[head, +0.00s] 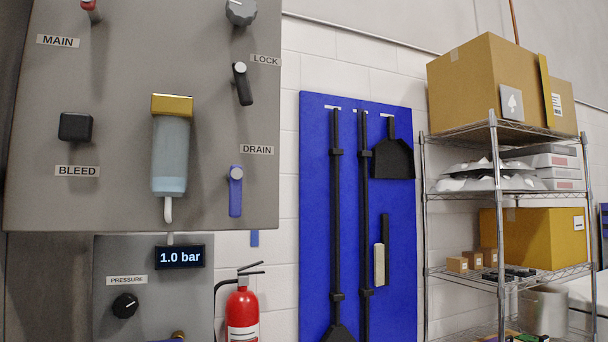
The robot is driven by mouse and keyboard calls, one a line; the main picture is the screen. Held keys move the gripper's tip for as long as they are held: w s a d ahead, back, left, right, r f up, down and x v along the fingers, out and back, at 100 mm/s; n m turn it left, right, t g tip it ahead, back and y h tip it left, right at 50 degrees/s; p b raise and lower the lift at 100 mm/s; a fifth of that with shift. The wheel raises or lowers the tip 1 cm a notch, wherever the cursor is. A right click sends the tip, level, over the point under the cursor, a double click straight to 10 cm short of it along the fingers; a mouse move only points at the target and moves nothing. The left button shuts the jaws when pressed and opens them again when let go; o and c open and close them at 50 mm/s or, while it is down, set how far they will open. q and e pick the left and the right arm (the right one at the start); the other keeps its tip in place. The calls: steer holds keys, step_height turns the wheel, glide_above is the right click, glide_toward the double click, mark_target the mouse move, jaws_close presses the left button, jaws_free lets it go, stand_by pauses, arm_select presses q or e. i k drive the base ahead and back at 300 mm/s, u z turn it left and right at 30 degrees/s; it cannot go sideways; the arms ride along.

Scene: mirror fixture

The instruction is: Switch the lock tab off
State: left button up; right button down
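The LOCK label (265,60) is at the upper right of a grey panel (120,200). A black tab (242,85) sits just below and left of this label. Its pivot end is at the top with a light grey cap, and it points down, leaning slightly right. A grey round knob (240,12) sits above the label, partly cut off by the top edge. Neither of my grippers shows in the head view, and nothing touches the tab.
Around the tab are a blue lever (235,195) by the DRAIN label, a clear cylinder (171,155) with a gold top, and a black square button (75,126). A display (180,257) reads 1.0 bar. A fire extinguisher (242,310) and shelving (494,200) stand right.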

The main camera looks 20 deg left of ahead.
mark_target(238, 78)
steer(key=z, duration=1.65)
steer(key=i, duration=2.05)
steer(key=u, duration=3.75)
